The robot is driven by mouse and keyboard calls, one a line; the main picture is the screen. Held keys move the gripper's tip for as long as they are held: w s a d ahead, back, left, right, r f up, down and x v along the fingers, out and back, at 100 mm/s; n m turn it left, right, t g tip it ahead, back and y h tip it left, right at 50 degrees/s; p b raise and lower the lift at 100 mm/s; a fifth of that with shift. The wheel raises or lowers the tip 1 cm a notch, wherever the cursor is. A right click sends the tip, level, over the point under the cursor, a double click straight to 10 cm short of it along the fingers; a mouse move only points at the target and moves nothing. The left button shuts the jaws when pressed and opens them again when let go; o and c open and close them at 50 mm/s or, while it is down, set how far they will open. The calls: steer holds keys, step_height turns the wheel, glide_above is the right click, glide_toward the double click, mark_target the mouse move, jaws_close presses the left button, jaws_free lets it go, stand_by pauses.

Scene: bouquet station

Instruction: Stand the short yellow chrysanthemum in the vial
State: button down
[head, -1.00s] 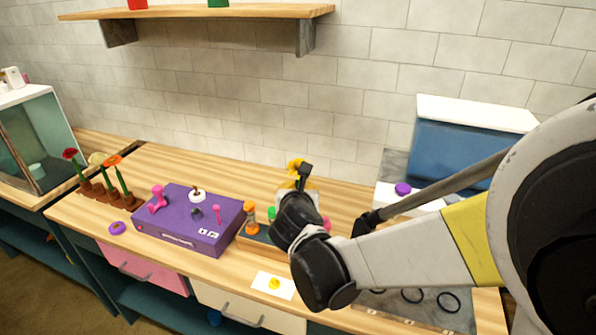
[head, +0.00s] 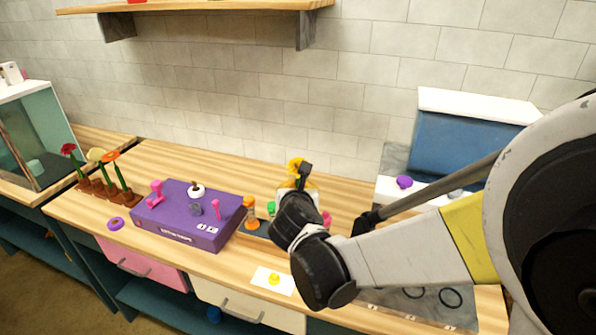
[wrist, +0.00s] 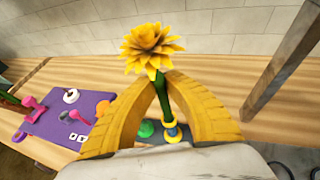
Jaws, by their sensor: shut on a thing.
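The yellow chrysanthemum (wrist: 152,47) has a spiky yellow head and a short dark green stem. It also shows in the head view (head: 294,167), above the worktop. My gripper (wrist: 159,82) is shut on its stem, with the yellow fingers on either side and the bloom above the tips. In the head view my gripper (head: 303,176) is mostly behind my dark wrist. A small blue and yellow ringed piece (wrist: 172,132) shows below the stem between the fingers. I cannot tell whether it is the vial, or whether the stem touches it.
A purple box (head: 180,222) with pink pieces stands left of my gripper. A low rack (head: 258,243) holds an orange piece (head: 250,209) and a green one. Flowers in a brown holder (head: 88,190) stand farther left. A white-topped blue unit (head: 465,140) stands at the right back.

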steer(key=shift+f, duration=0.3)
steer(key=shift+f+b, duration=0.35)
steer(key=shift+b, duration=0.2)
steer(key=shift+f, duration=0.15)
steer(key=c, duration=0.8)
jaws_free()
steer(key=shift+c, duration=0.2)
steer(key=p+v, duration=0.3)
steer(key=v, duration=0.6)
